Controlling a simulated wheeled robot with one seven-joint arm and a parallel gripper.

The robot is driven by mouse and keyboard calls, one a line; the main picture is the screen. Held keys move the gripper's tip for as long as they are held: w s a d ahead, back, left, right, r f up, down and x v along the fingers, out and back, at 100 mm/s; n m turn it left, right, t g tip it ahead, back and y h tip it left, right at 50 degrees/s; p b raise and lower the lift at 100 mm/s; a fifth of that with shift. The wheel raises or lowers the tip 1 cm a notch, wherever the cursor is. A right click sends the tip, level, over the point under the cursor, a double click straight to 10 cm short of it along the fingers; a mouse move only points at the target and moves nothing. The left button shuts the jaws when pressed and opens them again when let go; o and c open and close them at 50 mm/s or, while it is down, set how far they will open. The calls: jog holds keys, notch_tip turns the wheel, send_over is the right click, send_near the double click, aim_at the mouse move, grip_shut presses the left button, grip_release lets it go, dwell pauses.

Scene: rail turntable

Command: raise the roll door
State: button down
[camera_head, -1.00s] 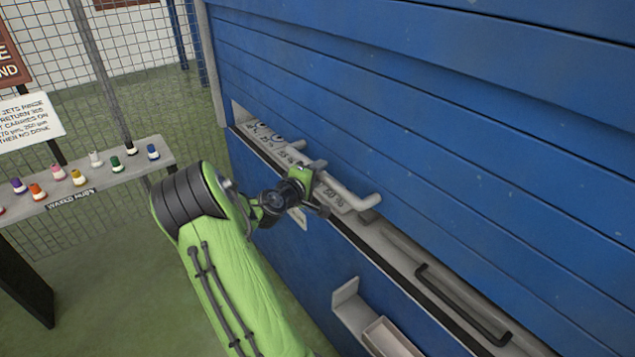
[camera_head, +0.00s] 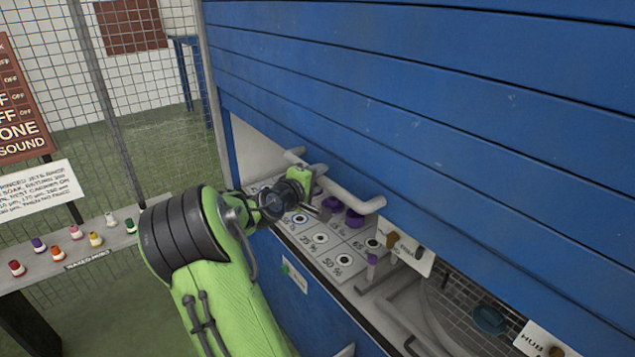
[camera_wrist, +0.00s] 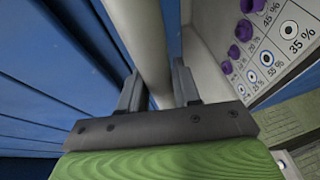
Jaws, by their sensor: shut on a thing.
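The blue slatted roll door (camera_head: 440,110) is partly raised, with an open gap under its lower edge. A pale grey bar handle (camera_head: 352,196) runs along the door's lower edge. My gripper (camera_head: 318,178) is at the handle's left part in the head view. In the wrist view the handle (camera_wrist: 143,45) passes between the two fingers of my gripper (camera_wrist: 158,88), which are shut on it. The blue door slats (camera_wrist: 50,80) fill the left of the wrist view. The exact finger contact is partly hidden in the head view.
Behind the gap are a panel (camera_head: 320,240) with percent labels and purple knobs, a dark tiled recess (camera_head: 470,310) and a HUB label (camera_head: 545,345). At left stand a shelf of coloured pots (camera_head: 70,250), signs (camera_head: 20,110) and a wire fence (camera_head: 130,80).

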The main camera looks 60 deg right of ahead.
jog(key=shift+r, duration=0.4)
jog(key=shift+f, duration=0.1)
jog(key=c, duration=0.9)
grip_release()
jog(key=a+r, duration=0.1)
jog(key=a, duration=0.4)
jog(key=a+b, duration=0.1)
jog(key=a, duration=0.4)
jog(key=w+a+r, duration=0.1)
jog(key=a, duration=0.4)
jog(key=shift+a+r+b, duration=0.3)
jog(key=shift+r+b, duration=0.05)
jog(key=shift+b, duration=0.05)
